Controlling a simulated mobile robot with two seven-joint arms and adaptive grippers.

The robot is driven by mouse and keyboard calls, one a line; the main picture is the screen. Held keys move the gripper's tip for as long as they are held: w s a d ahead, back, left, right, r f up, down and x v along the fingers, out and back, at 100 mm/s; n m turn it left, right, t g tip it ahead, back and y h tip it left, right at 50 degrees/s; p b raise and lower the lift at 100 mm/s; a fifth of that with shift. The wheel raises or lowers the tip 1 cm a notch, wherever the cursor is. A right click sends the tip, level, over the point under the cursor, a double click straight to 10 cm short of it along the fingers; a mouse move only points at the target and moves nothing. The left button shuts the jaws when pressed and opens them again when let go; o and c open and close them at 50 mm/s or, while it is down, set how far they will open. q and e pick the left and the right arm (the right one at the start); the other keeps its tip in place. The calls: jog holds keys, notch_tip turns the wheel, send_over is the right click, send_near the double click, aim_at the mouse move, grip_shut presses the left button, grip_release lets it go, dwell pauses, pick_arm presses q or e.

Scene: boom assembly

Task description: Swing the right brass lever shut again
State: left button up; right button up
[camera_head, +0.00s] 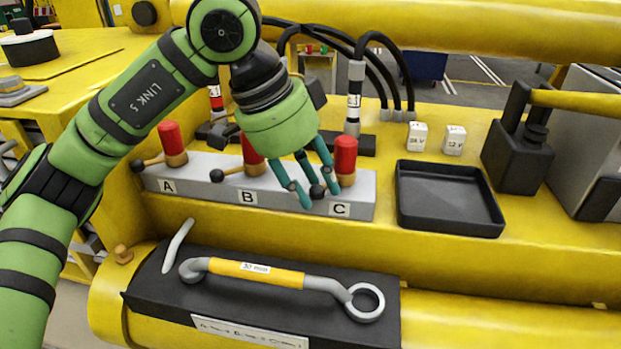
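The right brass lever is at valve C, under the red cap (345,155) on the grey valve block (361,197). Its black knob (317,191) points left and slightly toward me. The lever's arm is mostly hidden by my fingers. My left gripper (321,196) comes down from above with its teal fingers apart, around the knob; whether they touch it I cannot tell. The levers at A (152,161) and B (231,172) also point left, with black knobs at their ends. My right gripper is not in view.
Black hoses rise behind the block. An empty black tray (449,225) lies to its right, beside two white cubes (417,136). In front, a yellow-gripped wrench (257,272) and a grey rod (177,246) lie on a dark mat (150,290).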

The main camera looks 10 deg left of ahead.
pick_arm(q)
jog(key=shift+w+d+f, duration=0.1)
jog(key=shift+w, duration=0.05)
jog(key=v, duration=0.7)
jog(key=shift+r, duration=0.25)
